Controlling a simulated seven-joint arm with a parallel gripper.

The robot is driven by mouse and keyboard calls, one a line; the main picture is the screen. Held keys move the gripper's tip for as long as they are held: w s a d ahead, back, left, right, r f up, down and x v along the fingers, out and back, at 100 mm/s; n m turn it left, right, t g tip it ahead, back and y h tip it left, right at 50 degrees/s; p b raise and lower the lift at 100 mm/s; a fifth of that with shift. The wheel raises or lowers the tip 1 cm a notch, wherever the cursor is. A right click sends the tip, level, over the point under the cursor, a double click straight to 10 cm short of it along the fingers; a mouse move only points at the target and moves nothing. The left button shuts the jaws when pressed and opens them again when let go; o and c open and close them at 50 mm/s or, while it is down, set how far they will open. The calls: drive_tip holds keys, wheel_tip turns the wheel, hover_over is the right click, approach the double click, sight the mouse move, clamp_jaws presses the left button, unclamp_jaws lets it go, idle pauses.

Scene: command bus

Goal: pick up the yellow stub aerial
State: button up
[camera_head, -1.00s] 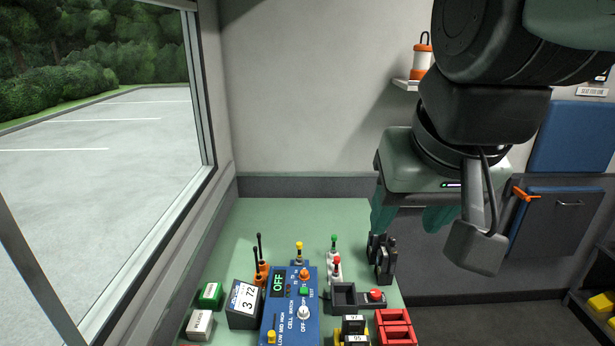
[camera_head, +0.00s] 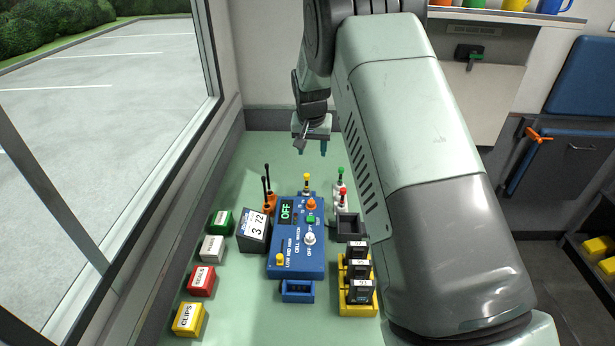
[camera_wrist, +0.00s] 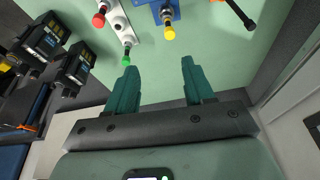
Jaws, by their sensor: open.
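The yellow stub aerial (camera_head: 307,180) stands upright at the far edge of the blue tester box (camera_head: 297,262). It has a yellow tip on a dark stem. In the wrist view the aerial (camera_wrist: 169,32) shows near the top centre, beyond and between my fingertips. My gripper (camera_head: 311,150) hangs above the far part of the green bench, behind the aerial in the head view. Its two green fingers (camera_wrist: 160,66) are apart with nothing between them. They do not touch the aerial.
A green-tipped aerial (camera_head: 341,171) and a red-tipped one (camera_head: 343,192) stand on white bases to the right. Orange-based black aerials (camera_head: 268,197) stand left. A display block (camera_head: 254,232) and labelled boxes (camera_head: 212,247) line the left. The far bench (camera_head: 250,160) is clear.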

sight(306, 175)
drive_tip(key=x, duration=0.3)
drive_tip(key=a+x, duration=0.1)
drive_tip(key=x, duration=0.6)
drive_tip(key=shift+s+a+f, duration=0.15)
drive_tip(key=shift+a+f, duration=0.05)
drive_tip(key=shift+f, duration=0.25)
drive_tip(key=x, duration=0.5)
drive_tip(key=shift+a+f, duration=0.25)
drive_tip(key=shift+a, duration=0.05)
clamp_jaws()
drive_tip(key=shift+r, duration=5.05)
